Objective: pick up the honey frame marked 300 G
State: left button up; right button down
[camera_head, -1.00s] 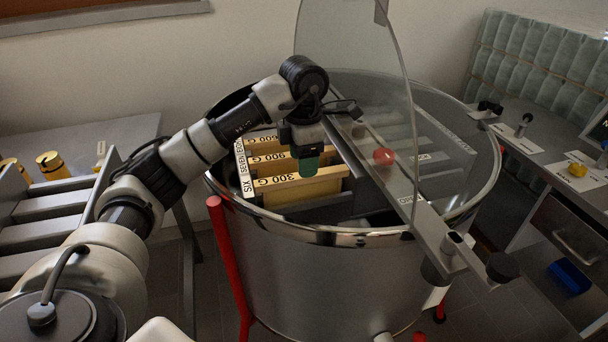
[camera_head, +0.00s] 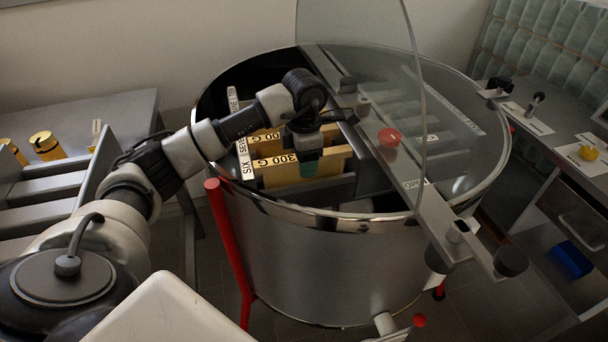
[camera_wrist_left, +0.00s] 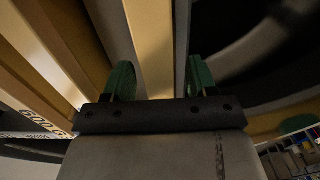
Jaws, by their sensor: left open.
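The honey frame marked 300 G (camera_head: 330,166) stands in the steel drum, the nearest of the yellow frames in view, with its label at the left end of its top bar. In the left wrist view, the open green fingers (camera_wrist_left: 160,78) stand on either side of a yellow bar (camera_wrist_left: 152,40). No contact shows. My right gripper is not in view.
Another yellow frame (camera_head: 266,138) stands just behind. The drum's rim (camera_head: 350,222) surrounds the frames. A clear lid panel (camera_head: 365,80) stands upright right of my gripper, beside a crossbar (camera_head: 440,220). A side table (camera_head: 90,110) with yellow-lidded jars is at left.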

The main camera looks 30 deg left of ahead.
pick_arm(q)
jog(key=shift+f, duration=1.25)
grip_shut()
jog(key=shift+r, duration=0.15)
